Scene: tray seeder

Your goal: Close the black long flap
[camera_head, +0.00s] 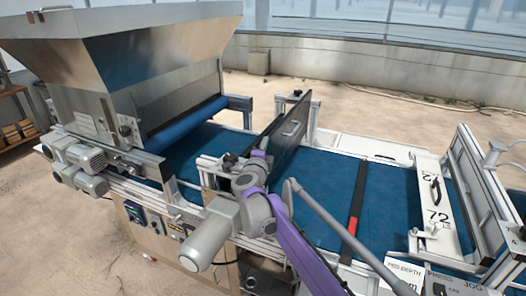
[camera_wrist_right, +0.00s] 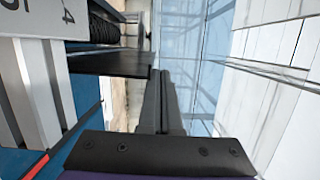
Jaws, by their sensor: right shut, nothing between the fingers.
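The black long flap (camera_head: 291,128) is a dark, long panel standing steeply tilted across the blue conveyor, just right of the hopper. My right arm reaches in from the bottom right, and its wrist is at the flap's near end. The right fingers are hard to make out in the head view. In the right wrist view my right gripper (camera_wrist_right: 164,90) points forward with its dark fingers together and nothing between them. A dark flat panel, perhaps the flap, lies close to their left; I cannot tell whether they touch. My left gripper is not in view.
The steel hopper (camera_head: 145,65) with a blue roller (camera_head: 190,122) stands at left. The blue belt (camera_head: 320,190) is clear between the flap and a black-and-red bar (camera_head: 355,212). A white numbered plate (camera_head: 437,205) crosses the belt at right.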

